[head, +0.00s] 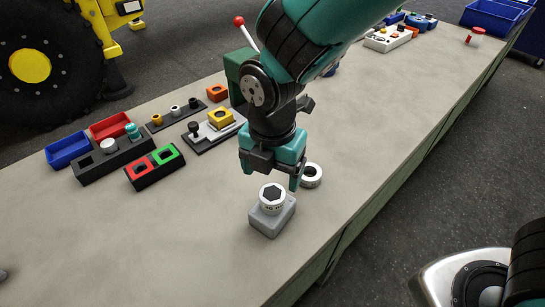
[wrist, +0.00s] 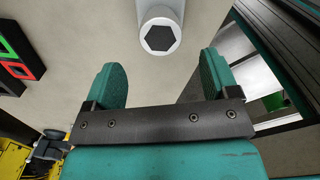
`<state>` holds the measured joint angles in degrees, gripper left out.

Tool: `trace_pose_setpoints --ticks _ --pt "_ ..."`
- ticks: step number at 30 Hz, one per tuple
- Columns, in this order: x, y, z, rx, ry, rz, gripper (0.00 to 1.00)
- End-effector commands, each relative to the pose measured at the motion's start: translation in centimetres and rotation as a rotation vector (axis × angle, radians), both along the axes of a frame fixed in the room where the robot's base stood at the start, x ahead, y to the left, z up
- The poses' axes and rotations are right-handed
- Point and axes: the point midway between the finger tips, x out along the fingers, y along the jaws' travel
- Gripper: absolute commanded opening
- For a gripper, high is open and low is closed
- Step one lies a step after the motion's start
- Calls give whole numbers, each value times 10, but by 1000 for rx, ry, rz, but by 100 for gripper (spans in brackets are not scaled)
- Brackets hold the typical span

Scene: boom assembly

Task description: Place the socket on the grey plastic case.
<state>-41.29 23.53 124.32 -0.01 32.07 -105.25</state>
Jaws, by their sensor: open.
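The socket (head: 272,197) is a short silver-white cylinder with a dark hexagonal opening on top and dark marks on its side. It stands upright on top of the grey plastic case (head: 270,224), near the front edge of the bench. In the wrist view the socket (wrist: 160,37) shows its hexagonal opening at the top middle, beyond the fingertips. My gripper (head: 270,178) is open and empty, just behind and above the socket in the head view. In the wrist view nothing is between the two teal fingers (wrist: 162,80), and the socket looks clear of them.
A silver ring-shaped part (head: 311,175) lies close to the right of my gripper. A black holder with red and green squares (head: 154,167), a blue bin (head: 68,150) and a red bin (head: 109,127) stand at left. The bench (head: 180,235) is clear at front left.

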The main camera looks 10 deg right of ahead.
Motion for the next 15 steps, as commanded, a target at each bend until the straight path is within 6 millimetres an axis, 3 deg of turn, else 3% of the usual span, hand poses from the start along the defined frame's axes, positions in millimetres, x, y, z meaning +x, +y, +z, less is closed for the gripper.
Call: trace_pose_setpoints --ticks 6,12,15 --pt "0 0 30 1 -1 0 81" --pt "0 -1 37 1 1 -8 81" --pt "-3 -8 44 18 6 -98 81"
